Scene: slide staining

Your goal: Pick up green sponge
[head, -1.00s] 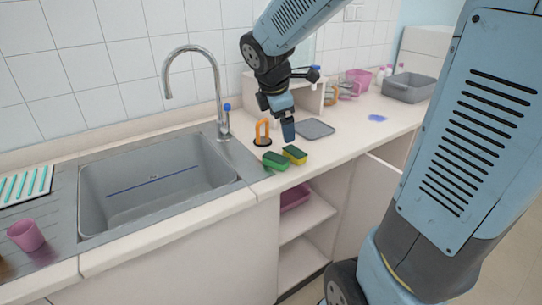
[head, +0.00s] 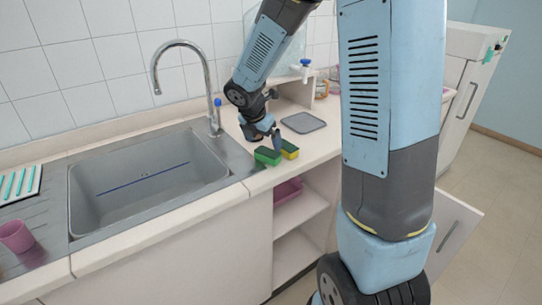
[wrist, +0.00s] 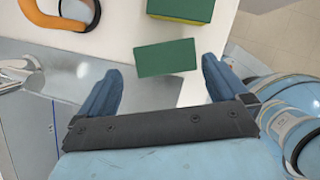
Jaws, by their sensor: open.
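A green sponge (head: 267,156) lies flat on the counter just right of the sink. It shows as a green rectangle (wrist: 165,57) in the wrist view. A second sponge, green and yellow (head: 289,149), lies close beside it; its green top (wrist: 182,8) is at the top edge of the wrist view. My gripper (head: 264,139) is above and just behind the sponges. In the wrist view my gripper (wrist: 162,70) has its two blue fingers wide apart, one on either side of the nearer green sponge, with nothing held between them.
The sink (head: 150,180) and its tap (head: 213,100) are at the left. An orange loop-shaped object (wrist: 45,14) is near the sponges in the wrist view. A grey tray (head: 303,123) lies behind on the counter. A pink cup (head: 15,236) stands at far left.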

